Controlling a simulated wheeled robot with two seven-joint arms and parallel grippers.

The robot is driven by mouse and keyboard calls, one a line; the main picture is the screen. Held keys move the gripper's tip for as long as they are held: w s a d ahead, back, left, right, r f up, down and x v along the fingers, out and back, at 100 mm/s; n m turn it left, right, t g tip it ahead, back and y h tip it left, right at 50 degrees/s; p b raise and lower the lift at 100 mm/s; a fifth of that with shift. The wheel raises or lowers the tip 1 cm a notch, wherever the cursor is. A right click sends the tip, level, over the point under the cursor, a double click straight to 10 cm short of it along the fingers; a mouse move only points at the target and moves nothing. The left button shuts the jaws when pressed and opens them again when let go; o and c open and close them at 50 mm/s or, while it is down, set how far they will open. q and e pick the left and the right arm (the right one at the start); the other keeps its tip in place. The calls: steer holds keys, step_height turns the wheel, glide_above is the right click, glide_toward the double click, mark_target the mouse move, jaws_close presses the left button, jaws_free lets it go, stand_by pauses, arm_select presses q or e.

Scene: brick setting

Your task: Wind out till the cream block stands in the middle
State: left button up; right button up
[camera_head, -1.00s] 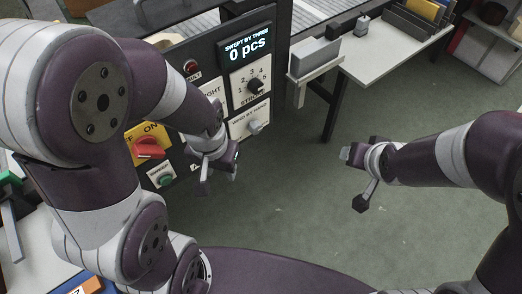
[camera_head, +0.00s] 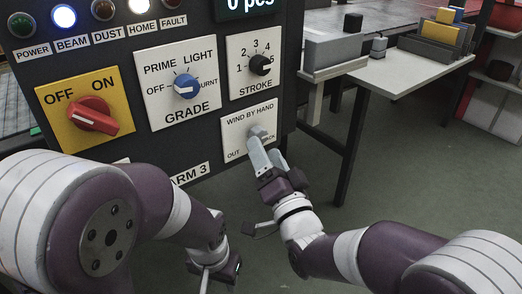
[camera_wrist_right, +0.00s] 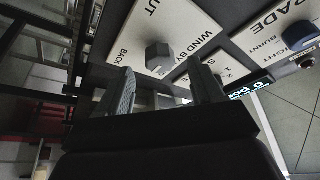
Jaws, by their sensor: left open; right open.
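The wind-by-hand knob (camera_head: 257,132), a grey knob on a white plate marked OUT and BACK, sits at the lower right of the dark panel. It also shows in the right wrist view (camera_wrist_right: 158,57). My right gripper (camera_head: 268,155) is open just in front of the knob. In the right wrist view the knob lies beyond the fingertips, roughly between them; I cannot tell whether they touch it. My left gripper (camera_head: 217,272) is low in front of the panel, away from the knob, open and empty. I cannot make out a cream block.
The panel also has a red OFF/ON switch (camera_head: 93,116), a blue grade knob (camera_head: 186,86) and a black stroke knob (camera_head: 260,65). Floor at right is clear.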

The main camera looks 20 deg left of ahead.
mark_target(259, 132)
steer(key=x, duration=0.3)
steer(key=shift+w+a+r, duration=0.1)
steer(key=shift+w+a, duration=0.1)
steer(key=shift+w, duration=0.1)
steer(key=shift+c, duration=0.4)
steer(key=c, duration=1)
steer(key=shift+b, duration=0.3)
